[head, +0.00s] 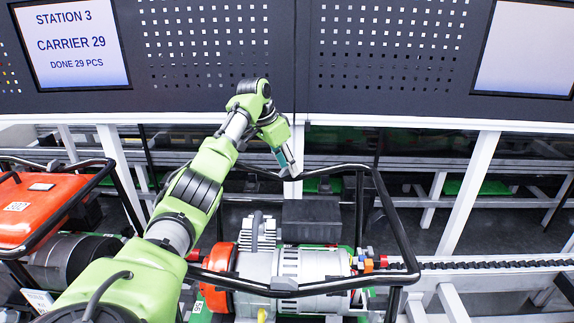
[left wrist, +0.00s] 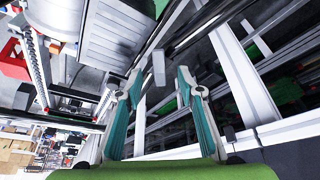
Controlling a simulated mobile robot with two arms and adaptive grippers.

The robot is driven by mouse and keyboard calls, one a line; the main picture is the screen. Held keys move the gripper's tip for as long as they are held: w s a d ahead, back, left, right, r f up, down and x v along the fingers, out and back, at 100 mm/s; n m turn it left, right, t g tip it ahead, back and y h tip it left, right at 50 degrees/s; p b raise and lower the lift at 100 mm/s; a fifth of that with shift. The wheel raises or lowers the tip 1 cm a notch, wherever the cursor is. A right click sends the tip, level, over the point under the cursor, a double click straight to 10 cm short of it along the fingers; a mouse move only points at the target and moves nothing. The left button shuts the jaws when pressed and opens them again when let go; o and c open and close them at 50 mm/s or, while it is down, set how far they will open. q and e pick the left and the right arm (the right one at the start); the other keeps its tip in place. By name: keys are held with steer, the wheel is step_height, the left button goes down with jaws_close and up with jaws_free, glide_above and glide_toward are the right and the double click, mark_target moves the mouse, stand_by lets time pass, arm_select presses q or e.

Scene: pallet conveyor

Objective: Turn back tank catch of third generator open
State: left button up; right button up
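A generator (head: 300,262) with a black tube frame stands in the middle of the head view, its grey engine and orange end cover (head: 217,277) exposed. My left gripper (head: 288,165) points down over the far side of its frame. In the left wrist view its two teal fingers (left wrist: 160,80) are spread apart. A small grey block (left wrist: 159,67) shows between and beyond the fingertips; I cannot tell whether it is the tank catch or whether the fingers touch it. No catch is clearly recognisable in the head view. My right gripper is not in view.
Another generator with an orange tank (head: 38,207) stands at the left. A dark perforated panel (head: 390,45) with screens runs along the back. White posts (head: 468,190) and a black conveyor chain (head: 490,265) are at the right. My left arm covers part of the left side.

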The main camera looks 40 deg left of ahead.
arm_select(q)
steer(key=v, duration=1.2)
steer(key=shift+s+f, duration=0.1)
